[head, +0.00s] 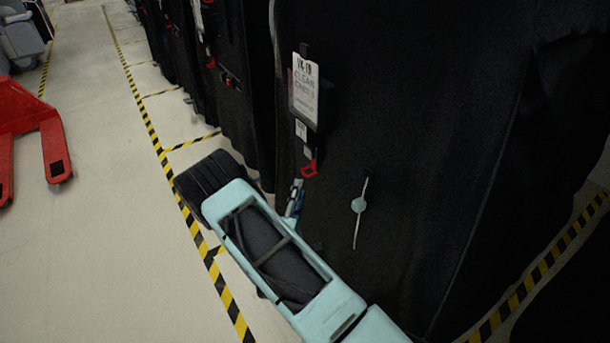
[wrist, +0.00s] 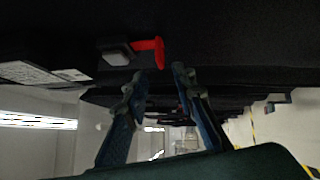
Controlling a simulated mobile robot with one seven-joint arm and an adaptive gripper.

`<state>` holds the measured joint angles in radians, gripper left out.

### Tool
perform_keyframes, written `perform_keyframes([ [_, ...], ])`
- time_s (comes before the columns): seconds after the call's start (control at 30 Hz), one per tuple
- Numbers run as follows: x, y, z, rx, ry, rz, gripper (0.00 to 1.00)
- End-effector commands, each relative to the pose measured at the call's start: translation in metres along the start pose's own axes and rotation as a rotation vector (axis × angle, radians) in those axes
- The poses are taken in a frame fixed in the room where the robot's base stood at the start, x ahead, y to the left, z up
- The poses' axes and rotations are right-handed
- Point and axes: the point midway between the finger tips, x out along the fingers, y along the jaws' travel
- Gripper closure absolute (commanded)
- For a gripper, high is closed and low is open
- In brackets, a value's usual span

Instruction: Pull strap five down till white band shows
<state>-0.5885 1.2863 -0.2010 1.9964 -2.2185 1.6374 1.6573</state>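A strap with a red pull tab (head: 309,169) hangs on the front of the black covered cart (head: 420,130), below a white placard (head: 305,88). In the wrist view the red tab (wrist: 152,48) sticks out beside a grey buckle (wrist: 116,53), near the fingertips. My gripper (head: 295,198) is just below the tab in the head view, partly hidden by my arm. In the wrist view my gripper (wrist: 159,76) has its two blue fingers apart, with nothing clearly held between them. I cannot read a strap number, and I see no white band.
More black covered carts (head: 235,80) with red tabs stand in a row behind. Yellow and black floor tape (head: 150,130) runs along the aisle. A red pallet jack (head: 30,125) stands at the left. The floor between it and the tape is clear.

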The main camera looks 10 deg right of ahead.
Motion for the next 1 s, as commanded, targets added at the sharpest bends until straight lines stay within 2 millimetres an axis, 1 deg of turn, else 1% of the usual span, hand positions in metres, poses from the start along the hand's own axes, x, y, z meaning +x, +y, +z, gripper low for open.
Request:
perform_keyframes([
  [0.03, 0.012, -0.001, 0.001, 0.002, -0.003, 0.003, 0.76],
  [0.2, 0.043, 0.0, 0.001, 0.001, -0.004, 0.003, 0.76],
  [0.3, 0.057, -0.001, 0.001, 0.002, -0.003, 0.002, 0.76],
  [0.4, 0.067, 0.0, 0.001, 0.001, -0.003, 0.003, 0.76],
  [0.53, 0.072, 0.001, 0.001, -0.001, -0.002, 0.001, 0.76],
  [0.77, 0.073, 0.001, 0.001, -0.001, -0.002, 0.001, 0.76],
  [0.87, 0.073, 0.001, 0.001, 0.0, -0.002, 0.001, 0.84],
  [1.0, 0.073, 0.001, 0.001, 0.0, -0.002, 0.001, 1.0],
])
